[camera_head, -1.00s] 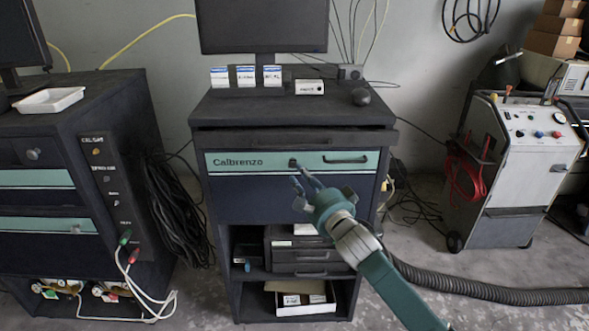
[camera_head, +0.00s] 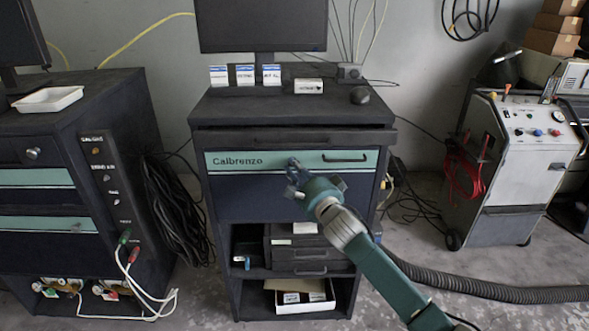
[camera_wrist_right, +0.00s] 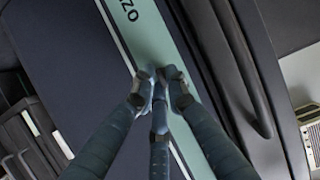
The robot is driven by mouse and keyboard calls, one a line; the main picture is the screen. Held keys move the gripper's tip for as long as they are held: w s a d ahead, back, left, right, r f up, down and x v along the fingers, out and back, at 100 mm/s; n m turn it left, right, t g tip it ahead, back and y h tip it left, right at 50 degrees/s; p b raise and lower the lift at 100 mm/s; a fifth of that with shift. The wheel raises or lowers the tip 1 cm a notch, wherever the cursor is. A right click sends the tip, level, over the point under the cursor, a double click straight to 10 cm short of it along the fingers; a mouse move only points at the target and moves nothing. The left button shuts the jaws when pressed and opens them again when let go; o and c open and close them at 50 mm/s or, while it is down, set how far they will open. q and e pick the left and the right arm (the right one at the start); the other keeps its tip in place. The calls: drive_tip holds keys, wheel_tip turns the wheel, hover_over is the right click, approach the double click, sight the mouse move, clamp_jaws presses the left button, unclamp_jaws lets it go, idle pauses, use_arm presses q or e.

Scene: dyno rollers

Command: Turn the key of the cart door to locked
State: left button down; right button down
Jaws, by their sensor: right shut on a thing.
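The cart door (camera_head: 250,162) is the teal front panel with the "Calbrenzo" lettering and a dark handle (camera_head: 345,157) on its right. My right gripper (camera_head: 293,167) is at this panel, just right of the lettering, where the key sits. In the right wrist view my gripper's fingers (camera_wrist_right: 160,84) close together against the teal strip (camera_wrist_right: 146,32), shut on the key. The key is almost wholly hidden between the fingertips, so its angle cannot be made out. My left gripper is not in view.
The cart top (camera_head: 235,108) carries a monitor (camera_head: 262,25), small boxes and a mouse. Another dark cabinet (camera_head: 90,175) stands at left with cables. A grey machine (camera_head: 510,180) stands at right. A ribbed hose (camera_head: 480,287) lies on the floor behind my right arm.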

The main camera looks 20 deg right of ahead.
drive_tip(key=shift+r+n+g+h+p, duration=0.15)
drive_tip(key=shift+n+g+h+p, duration=0.75)
drive_tip(key=shift+n+p, duration=1.25)
drive_tip(key=shift+r+n+g+h+p, duration=0.15)
drive_tip(key=shift+n+g+h+p, duration=0.75)
drive_tip(key=shift+n+p, duration=1.2)
drive_tip(key=shift+r+n+g+h+p, duration=0.15)
drive_tip(key=shift+n+g+h+p, duration=0.7)
drive_tip(key=shift+n+p, duration=1.3)
drive_tip(key=shift+n+h+b, duration=0.25)
drive_tip(key=shift+n+b, duration=0.1)
drive_tip(key=shift+n, duration=0.05)
drive_tip(key=c, duration=2)
unclamp_jaws()
drive_tip(key=shift+a, duration=0.1)
drive_tip(key=v, duration=1.2)
